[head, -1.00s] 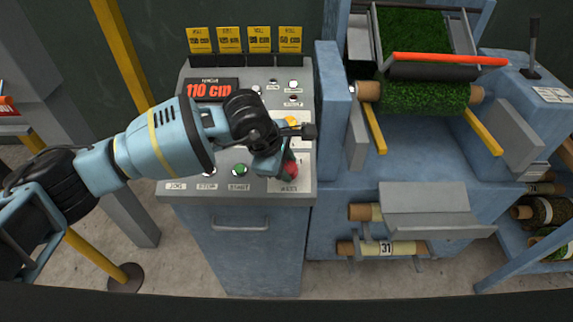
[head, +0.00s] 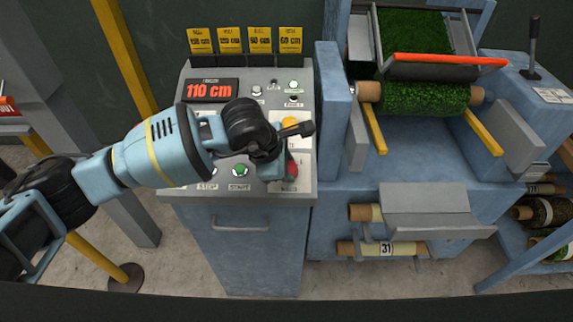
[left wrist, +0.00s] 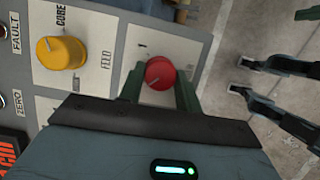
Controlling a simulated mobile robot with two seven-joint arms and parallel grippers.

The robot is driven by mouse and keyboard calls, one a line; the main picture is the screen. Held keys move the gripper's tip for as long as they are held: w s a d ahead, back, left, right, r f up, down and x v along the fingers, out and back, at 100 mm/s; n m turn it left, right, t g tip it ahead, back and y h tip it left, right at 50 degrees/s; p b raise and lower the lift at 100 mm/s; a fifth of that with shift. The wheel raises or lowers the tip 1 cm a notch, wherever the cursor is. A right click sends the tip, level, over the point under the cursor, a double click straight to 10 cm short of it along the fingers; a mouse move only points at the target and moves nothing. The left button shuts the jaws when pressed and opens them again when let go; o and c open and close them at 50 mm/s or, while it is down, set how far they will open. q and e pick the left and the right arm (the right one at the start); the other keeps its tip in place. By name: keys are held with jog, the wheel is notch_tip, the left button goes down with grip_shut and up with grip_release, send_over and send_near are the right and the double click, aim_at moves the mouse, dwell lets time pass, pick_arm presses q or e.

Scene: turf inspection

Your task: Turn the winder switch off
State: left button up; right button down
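The winder switch is a red round knob (left wrist: 160,73) with a pale pointer line, on a white label plate of the grey control panel (left wrist: 103,50). In the head view the red knob (head: 292,167) shows at the panel's lower right, partly behind my gripper. My left gripper (head: 285,163) is over it. In the left wrist view the green fingers of my left gripper (left wrist: 161,84) lie on both sides of the knob and appear to touch it. The pointer line slants to the lower left there.
A yellow knob (left wrist: 62,53) sits beside the switch. A green button (head: 240,170) and a display reading 110 cm (head: 210,90) are on the panel. The blue turf machine (head: 330,120) stands close on the right. A yellow post (head: 120,60) stands at the left.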

pick_arm(q)
jog(key=o, duration=0.4)
jog(key=shift+o, duration=0.2)
jog(key=v, duration=0.8)
jog(key=shift+f, duration=0.1)
